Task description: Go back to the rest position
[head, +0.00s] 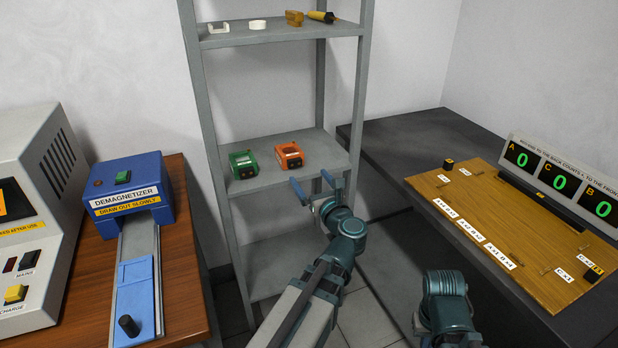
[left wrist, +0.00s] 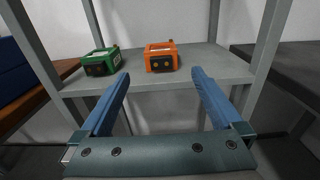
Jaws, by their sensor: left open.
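My left gripper (head: 312,184) is in front of the middle shelf of the grey rack, with its two blue fingers spread apart and nothing between them. The fingers also show in the left wrist view (left wrist: 160,95), pointing at the shelf. My right arm shows at the lower right of the head view, but its fingers cannot be made out there.
A green device (head: 243,164) and an orange device (head: 289,155) stand on the middle shelf (head: 262,180), just beyond my left gripper. A blue demagnetizer (head: 128,190) stands on the wooden table at left. A wooden board (head: 520,235) with a counter display lies on the dark bench at right.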

